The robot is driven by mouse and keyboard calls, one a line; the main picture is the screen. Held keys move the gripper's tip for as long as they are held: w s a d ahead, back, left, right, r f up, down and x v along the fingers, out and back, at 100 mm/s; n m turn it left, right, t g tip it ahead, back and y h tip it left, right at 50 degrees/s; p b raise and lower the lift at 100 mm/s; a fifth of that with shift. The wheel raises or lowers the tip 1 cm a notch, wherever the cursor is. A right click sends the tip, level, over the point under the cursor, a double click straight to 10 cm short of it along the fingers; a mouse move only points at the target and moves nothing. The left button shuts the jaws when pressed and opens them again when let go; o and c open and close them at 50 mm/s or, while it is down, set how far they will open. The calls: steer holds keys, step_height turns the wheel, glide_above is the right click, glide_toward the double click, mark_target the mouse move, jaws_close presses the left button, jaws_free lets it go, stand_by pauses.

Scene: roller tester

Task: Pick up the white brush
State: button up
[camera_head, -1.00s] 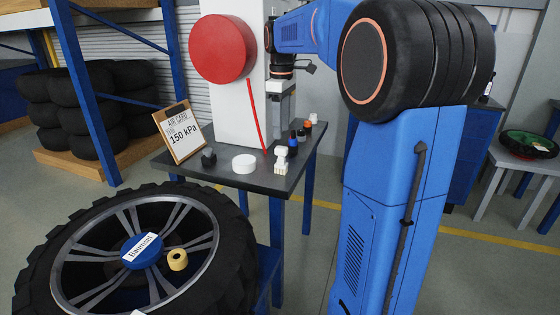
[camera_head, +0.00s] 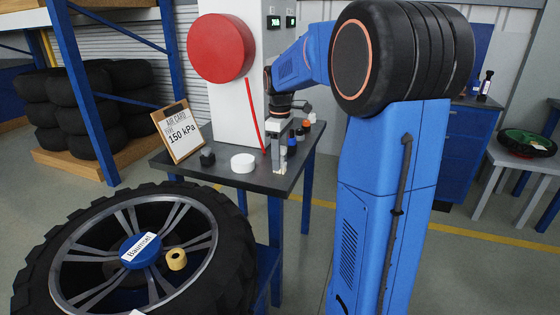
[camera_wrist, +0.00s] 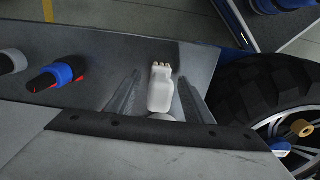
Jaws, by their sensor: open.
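The white brush (camera_wrist: 161,88) stands out in the wrist view on the grey table, between the two fingers of my gripper (camera_wrist: 158,96). The fingers are apart, one on each side of the brush, with a gap to it on both sides. In the head view my gripper (camera_head: 279,158) points down over the table's right part. There it hides most or all of the brush.
A white disc (camera_head: 243,163), a black knob (camera_head: 207,158) and a pressure sign (camera_head: 179,133) are on the table (camera_head: 262,181). A blue-banded black item (camera_wrist: 56,75) lies left of the brush in the wrist view.

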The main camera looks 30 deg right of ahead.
steer(key=shift+f, duration=0.2)
steer(key=c, duration=1.1)
steer(key=shift+c, duration=0.2)
step_height(320, 180, up, 10)
